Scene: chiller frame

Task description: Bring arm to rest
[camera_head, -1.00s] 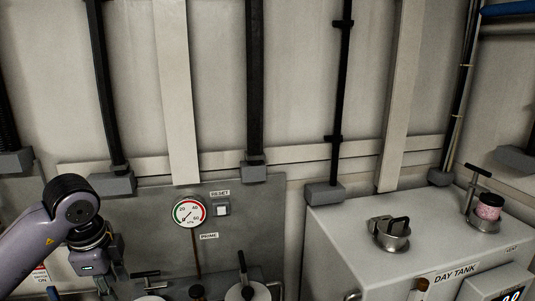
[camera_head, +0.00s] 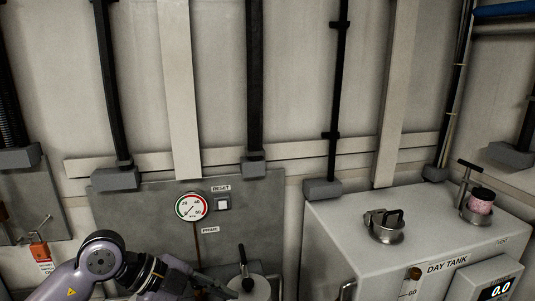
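My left arm enters low at the left of the head view, with its purple elbow and wrist in front of the lower part of the grey panel. My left gripper (camera_head: 212,284) is a dark shape pointing right and down at the bottom of the picture, near a round pale fitting with a black lever (camera_head: 245,275). I cannot make out its fingers or whether it touches the fitting. My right gripper is not in view.
The grey panel (camera_head: 140,205) carries a gauge (camera_head: 191,207) and a reset button (camera_head: 223,204). The day tank (camera_head: 345,222) stands at the right, with a round lidded fitting (camera_head: 386,226) and a pink-banded cap (camera_head: 481,201) on top. An orange padlock with a tag (camera_head: 39,249) hangs at the left.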

